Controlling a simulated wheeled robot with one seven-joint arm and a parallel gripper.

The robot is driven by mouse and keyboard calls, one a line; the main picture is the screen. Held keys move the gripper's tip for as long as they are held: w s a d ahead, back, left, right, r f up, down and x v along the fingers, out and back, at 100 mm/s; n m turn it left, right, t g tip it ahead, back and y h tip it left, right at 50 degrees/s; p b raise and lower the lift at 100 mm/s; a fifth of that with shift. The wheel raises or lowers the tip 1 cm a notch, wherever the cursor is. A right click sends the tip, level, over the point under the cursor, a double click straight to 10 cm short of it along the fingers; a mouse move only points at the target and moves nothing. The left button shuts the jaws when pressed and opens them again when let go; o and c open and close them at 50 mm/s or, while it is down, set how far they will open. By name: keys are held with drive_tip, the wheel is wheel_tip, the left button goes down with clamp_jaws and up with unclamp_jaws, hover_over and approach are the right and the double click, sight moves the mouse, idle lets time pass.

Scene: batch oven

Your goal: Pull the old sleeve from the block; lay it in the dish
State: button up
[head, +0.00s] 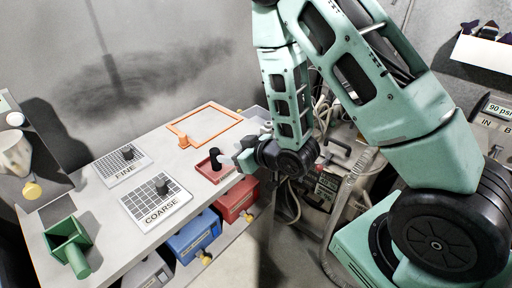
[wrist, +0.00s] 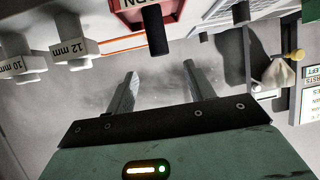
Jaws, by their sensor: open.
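A small red dish (head: 203,167) lies near the bench's right edge in the head view. A black cylinder (head: 215,153) stands upright at it; I cannot tell whether it is the old sleeve, or whether it is in or beside the dish. My gripper (head: 240,159) is close to its right. In the wrist view my gripper (wrist: 161,68) is open, with nothing between its fingers. A black cylinder (wrist: 155,30) shows beyond the fingertips, against a red surface (wrist: 130,12) with partly cut-off lettering. I cannot identify the block for certain.
The bench holds an orange frame (head: 237,116), FINE (head: 104,169) and COARSE (head: 141,212) plates with black knobs, and a green box (head: 68,231). Blue (head: 190,238) and red (head: 238,198) bins sit below its front edge. Labelled 10 mm and 12 mm parts (wrist: 75,51) show in the wrist view.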

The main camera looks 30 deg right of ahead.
drive_tip(key=p+v, duration=0.8)
drive_tip(key=p, duration=0.5)
drive_tip(key=shift+s+r, duration=0.15)
drive_tip(key=shift+s, duration=0.15)
drive_tip(key=shift+d, duration=0.1)
idle(0.6)
